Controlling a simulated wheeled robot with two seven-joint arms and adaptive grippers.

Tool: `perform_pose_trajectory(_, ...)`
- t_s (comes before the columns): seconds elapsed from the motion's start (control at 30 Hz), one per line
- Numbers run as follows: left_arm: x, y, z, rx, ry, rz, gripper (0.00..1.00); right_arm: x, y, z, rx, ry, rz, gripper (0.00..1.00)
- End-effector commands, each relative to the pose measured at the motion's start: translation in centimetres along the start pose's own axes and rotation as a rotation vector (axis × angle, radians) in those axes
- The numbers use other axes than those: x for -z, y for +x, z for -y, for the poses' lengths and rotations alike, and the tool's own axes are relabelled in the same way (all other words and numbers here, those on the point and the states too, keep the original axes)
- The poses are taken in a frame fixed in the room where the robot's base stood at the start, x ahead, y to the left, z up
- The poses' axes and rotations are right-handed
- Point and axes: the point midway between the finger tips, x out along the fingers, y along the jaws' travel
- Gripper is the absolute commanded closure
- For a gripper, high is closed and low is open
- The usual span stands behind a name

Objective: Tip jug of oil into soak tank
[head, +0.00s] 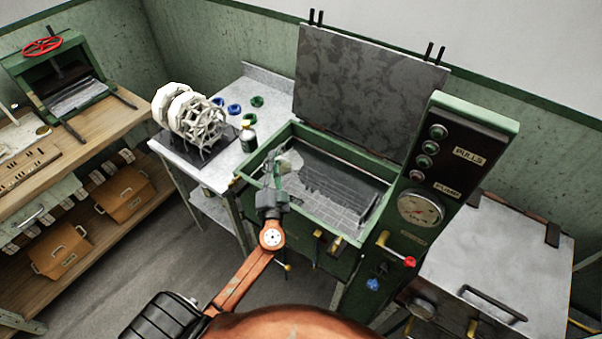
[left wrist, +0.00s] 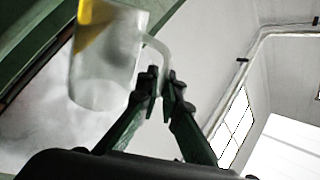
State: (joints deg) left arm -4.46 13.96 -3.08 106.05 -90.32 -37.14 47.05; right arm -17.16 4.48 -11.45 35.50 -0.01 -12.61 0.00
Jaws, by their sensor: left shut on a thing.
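The soak tank (head: 344,151) is a green-rimmed basin with its grey lid (head: 370,90) standing open behind it. A pale translucent jug (head: 291,161) is over the tank's left part in the head view. In the left wrist view the jug (left wrist: 106,65) shows yellow oil at its upper left, and it looks tilted. My left gripper (head: 271,182) is shut on the jug's handle, at the tank's near left side; its fingers also show in the left wrist view (left wrist: 168,88). Whether oil is flowing out cannot be told. My right gripper is not in view.
A control panel (head: 432,170) with a gauge stands at the tank's right. A wooden bench (head: 120,115) is far left.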

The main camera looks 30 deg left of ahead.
Motion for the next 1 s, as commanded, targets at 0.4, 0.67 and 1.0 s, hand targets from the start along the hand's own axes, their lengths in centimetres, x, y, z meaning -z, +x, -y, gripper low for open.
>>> perform_pose_trajectory(0.4, 0.6, -0.2, -0.7, -0.002, 0.157, -0.052, 1.00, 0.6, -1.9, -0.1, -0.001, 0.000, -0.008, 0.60)
perform_pose_trajectory(0.67, 0.8, -0.3, -1.0, -0.002, 0.198, -0.065, 1.00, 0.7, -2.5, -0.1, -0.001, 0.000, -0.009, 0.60)
perform_pose_trajectory(1.0, 1.0, -0.4, -1.4, -0.002, 0.253, -0.084, 1.00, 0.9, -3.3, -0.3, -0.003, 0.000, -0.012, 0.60)
